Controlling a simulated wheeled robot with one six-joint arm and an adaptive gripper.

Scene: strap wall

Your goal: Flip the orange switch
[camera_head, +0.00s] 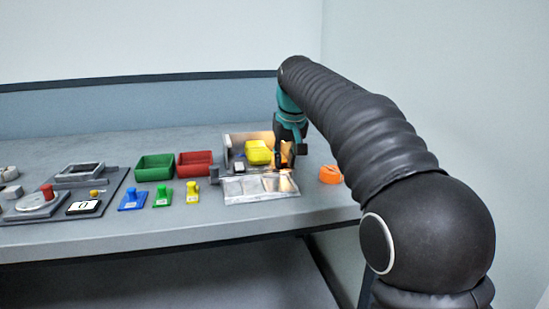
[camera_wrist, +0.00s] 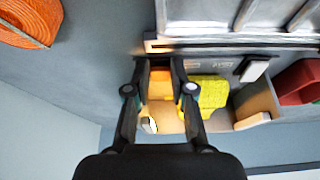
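My gripper (camera_wrist: 159,66) is open over the grey box, its two fingertips apart. In the wrist view an orange patch (camera_wrist: 160,86) shows between the fingers, inside the box; I cannot tell its switch shape or which way it is set. In the head view the open box (camera_head: 236,140) has an orange glow at its right end, beside my gripper (camera_head: 283,153). A yellow block (camera_head: 258,152) sits in the box, right of the fingers in the wrist view (camera_wrist: 208,93). My fingers hide part of the box's inside, and I cannot tell whether they touch anything.
A silver panel (camera_head: 258,189) lies in front of the box. An orange roll (camera_head: 330,174) is at its right. Green (camera_head: 155,167) and red (camera_head: 194,164) bins and blue (camera_head: 132,199), green and yellow pieces stand left. The table's front edge is close.

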